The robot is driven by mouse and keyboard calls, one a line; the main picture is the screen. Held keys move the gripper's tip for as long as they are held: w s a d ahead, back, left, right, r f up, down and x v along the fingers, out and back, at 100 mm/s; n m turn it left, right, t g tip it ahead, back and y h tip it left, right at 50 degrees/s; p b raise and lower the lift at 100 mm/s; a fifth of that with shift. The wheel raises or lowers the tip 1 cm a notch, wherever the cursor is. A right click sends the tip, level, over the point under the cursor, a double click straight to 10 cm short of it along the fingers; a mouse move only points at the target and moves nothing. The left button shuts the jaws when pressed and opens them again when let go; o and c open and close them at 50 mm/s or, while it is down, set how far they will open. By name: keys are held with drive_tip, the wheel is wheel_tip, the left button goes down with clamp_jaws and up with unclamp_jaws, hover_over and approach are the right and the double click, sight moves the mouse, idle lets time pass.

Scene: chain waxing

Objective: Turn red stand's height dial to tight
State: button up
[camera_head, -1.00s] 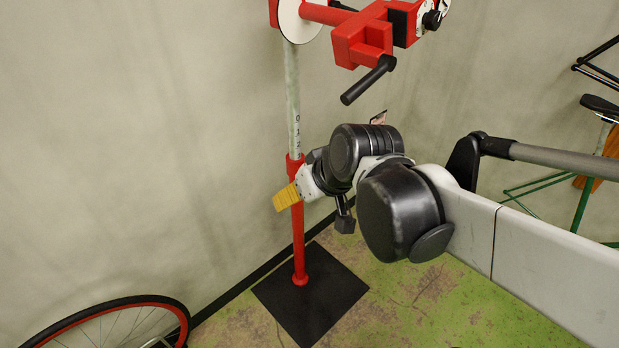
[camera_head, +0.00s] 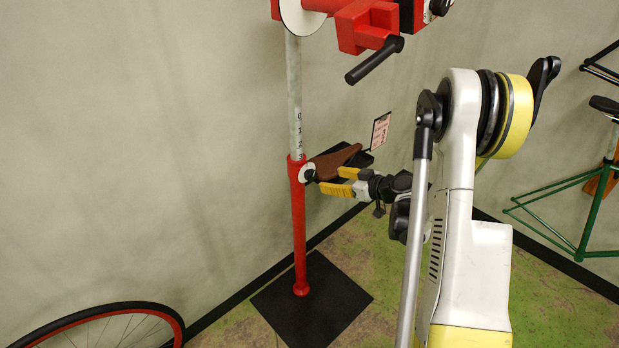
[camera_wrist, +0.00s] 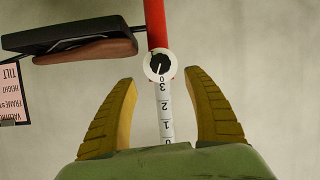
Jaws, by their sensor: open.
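The red stand (camera_head: 299,225) rises upright from a black base plate. Its height dial (camera_head: 307,173) is a black knob on a white round face at the top of the red tube. In the wrist view the dial (camera_wrist: 159,66) shows a white mark pointing toward the bottom of the picture. The pale post with numbers (camera_wrist: 165,115) runs below it there, upside down. My gripper (camera_head: 330,179) is open to the right of the dial, its yellow fingers pointing at it. In the wrist view my gripper (camera_wrist: 161,76) has one finger on each side of the dial's line, apart from it.
A brown saddle (camera_head: 336,160) on a dark support sits close above my fingers, with a printed card (camera_head: 380,131) behind. The red clamp head (camera_head: 372,27) with a black handle is overhead. A bicycle wheel (camera_head: 110,310) stands lower left; a green frame (camera_head: 590,200) is at right.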

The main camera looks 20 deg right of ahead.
sight(313, 176)
drive_tip(key=b+x, duration=0.3)
drive_tip(key=x, duration=0.7)
drive_tip(key=shift+w+a+f+b, duration=0.2)
drive_tip(key=shift+w+b, duration=0.1)
drive_tip(key=c, duration=1.2)
